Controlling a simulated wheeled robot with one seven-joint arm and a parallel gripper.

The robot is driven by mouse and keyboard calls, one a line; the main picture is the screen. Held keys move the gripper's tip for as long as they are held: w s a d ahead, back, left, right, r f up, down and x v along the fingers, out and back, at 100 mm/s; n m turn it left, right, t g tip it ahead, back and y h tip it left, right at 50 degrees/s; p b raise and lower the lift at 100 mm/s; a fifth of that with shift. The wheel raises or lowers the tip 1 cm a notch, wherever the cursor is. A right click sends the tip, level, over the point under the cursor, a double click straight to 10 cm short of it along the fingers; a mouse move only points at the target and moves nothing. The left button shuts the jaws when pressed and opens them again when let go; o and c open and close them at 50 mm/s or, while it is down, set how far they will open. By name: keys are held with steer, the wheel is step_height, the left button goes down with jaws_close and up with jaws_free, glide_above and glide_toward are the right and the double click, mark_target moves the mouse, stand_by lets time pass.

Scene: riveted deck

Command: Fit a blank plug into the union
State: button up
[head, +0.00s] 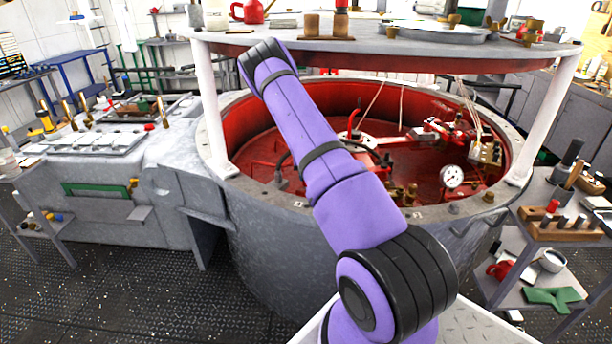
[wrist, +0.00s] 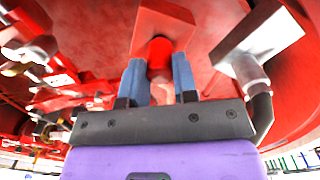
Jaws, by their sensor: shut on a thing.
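In the wrist view, my gripper (wrist: 160,82) has two blue fingers closed on a small pinkish part (wrist: 162,95), which I take to be the blank plug. Its far end is hidden. Straight ahead, in line with it, is a red cylinder (wrist: 159,52) in front of a square red block (wrist: 163,25). This may be the union, but I cannot tell for sure. The part and the cylinder overlap in this view, and I cannot tell whether they touch. In the head view my purple arm hides the gripper.
A grey elbow pipe (wrist: 258,45) stands close to the right of my fingers. Red valves and fittings (wrist: 35,60) crowd the left. The round red-lined pit (head: 290,105) holds pipes and a gauge (head: 452,176), under a raised round shelf (head: 380,45) on white posts.

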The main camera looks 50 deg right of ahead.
steer(key=shift+f, duration=0.55)
stand_by(0.7)
steer(key=o, duration=1)
steer(key=shift+o, duration=0.2)
steer(key=r, duration=0.3)
steer(key=shift+s+a+r, duration=0.15)
steer(key=shift+s+r, duration=0.05)
steer(key=shift+r, duration=0.2)
steer(key=s+a, duration=0.2)
steer(key=s, duration=0.2)
steer(key=s+a, duration=0.3)
steer(key=s, duration=0.1)
steer(key=s+a+r, duration=0.1)
steer(key=s+a, duration=0.2)
steer(key=s, duration=0.2)
steer(key=shift+s+r, duration=0.1)
steer(key=shift+a, duration=0.1)
